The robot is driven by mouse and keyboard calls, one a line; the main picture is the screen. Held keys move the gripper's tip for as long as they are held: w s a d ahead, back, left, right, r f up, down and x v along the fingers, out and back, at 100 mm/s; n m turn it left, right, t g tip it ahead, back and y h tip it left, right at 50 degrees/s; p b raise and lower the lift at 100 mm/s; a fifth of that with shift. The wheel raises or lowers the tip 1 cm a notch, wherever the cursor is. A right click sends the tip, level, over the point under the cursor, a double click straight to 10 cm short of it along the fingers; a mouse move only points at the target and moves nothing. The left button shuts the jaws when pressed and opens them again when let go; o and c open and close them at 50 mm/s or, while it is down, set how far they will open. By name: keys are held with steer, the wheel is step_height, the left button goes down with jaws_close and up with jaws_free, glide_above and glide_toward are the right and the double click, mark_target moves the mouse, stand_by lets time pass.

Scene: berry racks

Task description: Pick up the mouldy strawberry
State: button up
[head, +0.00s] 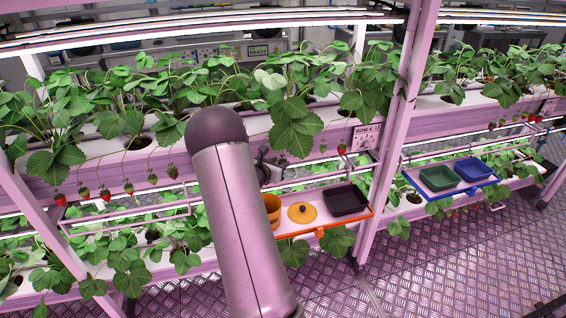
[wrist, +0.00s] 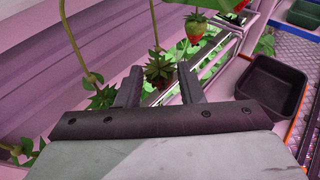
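In the wrist view a dark, brownish strawberry (wrist: 158,72) with a green leafy cap hangs on a stem just beyond and between the fingertips. Its mould cannot be made out clearly. My gripper (wrist: 159,88) is open, with one finger on each side of the line to this berry; I cannot tell whether either touches it. A red strawberry (wrist: 195,38) hangs to the upper right, and another leafy-capped berry (wrist: 103,97) is left of the left finger. In the head view my gripper (head: 268,166) is mostly hidden behind my arm at the upper rack.
An orange-edged shelf below holds a black tray (head: 346,200), an orange lid (head: 302,213) and an orange pot (head: 272,209). A blue-edged shelf at right holds a green tray (head: 437,178) and a blue tray (head: 472,169). A pink post (head: 392,130) stands between the shelves.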

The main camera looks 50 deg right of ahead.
steer(key=shift+x, duration=1.05)
steer(key=shift+a, duration=0.1)
steer(key=c, duration=0.4)
steer(key=shift+o, duration=0.2)
steer(key=shift+r+b, duration=0.1)
steer(key=shift+b, duration=0.2)
steer(key=shift+s+a+r, duration=0.1)
steer(key=shift+s+a, duration=0.05)
steer(key=shift+s, duration=0.1)
steer(key=s+a+b, duration=0.1)
steer(key=s+a, duration=0.2)
steer(key=s, duration=0.1)
steer(key=s+a+b, duration=0.2)
steer(key=s+a, duration=0.1)
steer(key=s, duration=0.2)
steer(key=s+a+b, duration=0.1)
steer(key=s+a, duration=0.3)
steer(key=s, duration=0.1)
steer(key=shift+a+r, duration=0.1)
steer(key=shift+s, duration=0.15)
